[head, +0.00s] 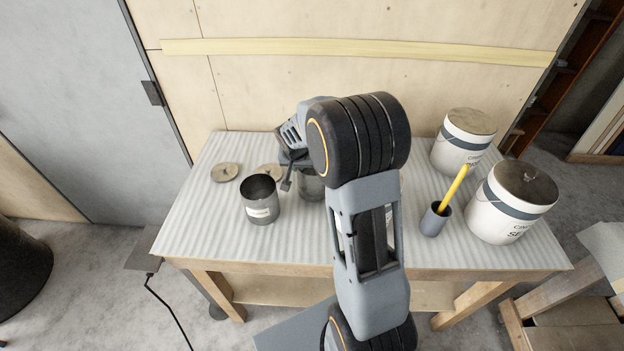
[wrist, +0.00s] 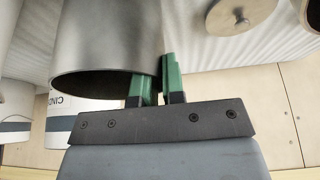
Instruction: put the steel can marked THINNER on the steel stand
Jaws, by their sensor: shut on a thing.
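A steel can (head: 311,186) stands mostly hidden behind my arm on the ribbed table mat. In the wrist view it is the large bare grey cylinder (wrist: 110,40), with no label on the visible side. My gripper (head: 288,182) is at this can's left side. In the wrist view its green fingers (wrist: 160,85) pinch the can's rim wall. A second open steel can (head: 262,203) stands just left of my gripper, its label too small to read. I cannot tell which can is marked THINNER. No steel stand is clearly identifiable.
Two round lids (head: 225,172) lie at the mat's back left. Two white tubs (head: 510,205) and a grey cup (head: 435,218) with a yellow stick stand at right. A flat grey plate (head: 141,250) with a black cord is beside the table's left edge. The mat's front left is clear.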

